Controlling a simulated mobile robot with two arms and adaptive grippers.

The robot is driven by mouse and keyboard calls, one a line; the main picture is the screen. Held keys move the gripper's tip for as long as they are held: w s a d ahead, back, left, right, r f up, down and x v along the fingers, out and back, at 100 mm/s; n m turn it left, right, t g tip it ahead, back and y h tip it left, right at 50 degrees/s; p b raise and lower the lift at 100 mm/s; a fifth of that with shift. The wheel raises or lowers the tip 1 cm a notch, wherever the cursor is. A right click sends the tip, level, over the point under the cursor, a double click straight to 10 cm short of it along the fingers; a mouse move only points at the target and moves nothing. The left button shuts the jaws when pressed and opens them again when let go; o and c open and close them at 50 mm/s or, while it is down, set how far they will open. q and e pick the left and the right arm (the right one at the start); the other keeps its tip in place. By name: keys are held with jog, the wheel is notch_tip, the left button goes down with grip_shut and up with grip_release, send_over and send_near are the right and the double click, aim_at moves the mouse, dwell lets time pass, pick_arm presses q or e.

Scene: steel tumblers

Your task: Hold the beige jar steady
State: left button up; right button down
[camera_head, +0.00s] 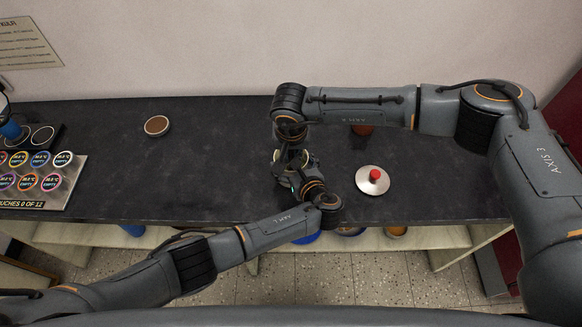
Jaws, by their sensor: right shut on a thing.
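The beige jar (283,181) stands on the dark counter near its middle front and is mostly hidden by my two grippers; only bits of its rim and side show. My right gripper (292,161) comes down over the jar from above and is shut on it. My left gripper (299,187) is at the jar's front right side, low and close to it. Its fingers are too small and overlapped to show whether they are open or shut. A silver lid with a red knob (374,176) lies on the counter to the right of the jar.
A round brown-topped item (157,125) sits at the back left. A reddish thing (362,129) is partly hidden behind my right arm. A panel with several coloured round labels (40,182) is at the far left. The counter (200,180) between is clear.

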jog(key=shift+s+d, duration=0.2)
jog(key=shift+d, duration=0.1)
notch_tip(320, 180, up, 10)
jog(key=d, duration=0.1)
jog(key=shift+d, duration=0.25)
dwell(0.7)
dwell(0.4)
jog(key=v, duration=0.2)
jog(key=w+v, duration=0.1)
jog(key=v, duration=0.1)
jog(key=shift+s+r, duration=0.15)
jog(key=shift+r, duration=0.3)
pick_arm(q)
jog(key=o, duration=1.4)
